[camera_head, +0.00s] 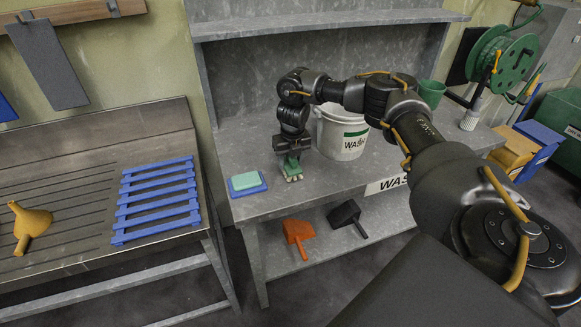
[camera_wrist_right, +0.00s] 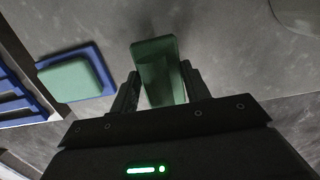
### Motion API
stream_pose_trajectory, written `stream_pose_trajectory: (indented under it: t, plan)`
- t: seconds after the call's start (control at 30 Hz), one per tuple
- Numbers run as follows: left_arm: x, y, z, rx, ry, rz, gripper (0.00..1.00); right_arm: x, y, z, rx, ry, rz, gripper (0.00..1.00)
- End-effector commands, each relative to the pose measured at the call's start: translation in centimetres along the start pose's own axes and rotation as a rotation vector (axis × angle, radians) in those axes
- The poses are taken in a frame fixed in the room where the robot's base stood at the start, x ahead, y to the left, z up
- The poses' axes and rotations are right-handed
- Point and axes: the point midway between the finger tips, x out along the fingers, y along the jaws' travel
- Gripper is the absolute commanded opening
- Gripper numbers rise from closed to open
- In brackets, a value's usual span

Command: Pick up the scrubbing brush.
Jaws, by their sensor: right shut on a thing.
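The scrubbing brush (camera_head: 292,171) is green with pale bristles and sits at the front of the grey bench, below my right gripper (camera_head: 290,157). In the right wrist view, the green brush (camera_wrist_right: 158,75) lies between the two fingers of my right gripper (camera_wrist_right: 160,88), which are shut on it. The bristle ends point down at the bench top; I cannot tell whether they touch it. My left gripper is not in view.
A green sponge on a blue tray (camera_head: 262,188) lies left of the brush. A white pail (camera_head: 319,132) stands close behind on the right. A green cup (camera_head: 432,93) stands farther right. A blue rack (camera_head: 157,199) is on the left sink.

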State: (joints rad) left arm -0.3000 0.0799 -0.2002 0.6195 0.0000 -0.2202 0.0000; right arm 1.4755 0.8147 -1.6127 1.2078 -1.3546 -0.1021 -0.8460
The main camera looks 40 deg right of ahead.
Motion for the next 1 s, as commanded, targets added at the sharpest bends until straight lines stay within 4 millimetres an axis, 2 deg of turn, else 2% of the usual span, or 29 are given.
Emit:
stream_pose_trajectory:
  t: [0.03, 0.17, 0.2, 0.33, 0.5, 0.63, 0.8, 1.0]
  plan:
    - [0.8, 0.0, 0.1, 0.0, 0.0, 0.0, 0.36, -0.6, 0.1, 0.2, 0.0, -0.006, 0.004, 0.23]
    - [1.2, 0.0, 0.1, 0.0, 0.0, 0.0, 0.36, -3.2, 2.2, 0.0, -0.008, -0.006, 0.004, 0.23]
    - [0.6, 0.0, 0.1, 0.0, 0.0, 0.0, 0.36, -4.6, 3.0, 0.0, -0.009, -0.008, 0.004, 0.23]
    - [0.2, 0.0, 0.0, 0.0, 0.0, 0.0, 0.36, -7.8, 5.3, -0.3, -0.008, -0.008, 0.001, 0.23]
    - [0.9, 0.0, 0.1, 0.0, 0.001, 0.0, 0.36, -9.1, 9.4, -1.2, -0.008, -0.005, 0.0, 0.23]
    - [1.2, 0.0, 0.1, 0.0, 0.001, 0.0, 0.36, -10.1, 11.6, -1.7, -0.006, -0.004, 0.0, 0.23]
    - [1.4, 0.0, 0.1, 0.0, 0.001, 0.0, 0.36, -10.9, 13.1, -2.0, -0.002, -0.003, 0.001, 0.23]
    - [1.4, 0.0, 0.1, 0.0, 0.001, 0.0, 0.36, -11.2, 13.7, -2.1, -0.001, -0.001, 0.001, 0.23]
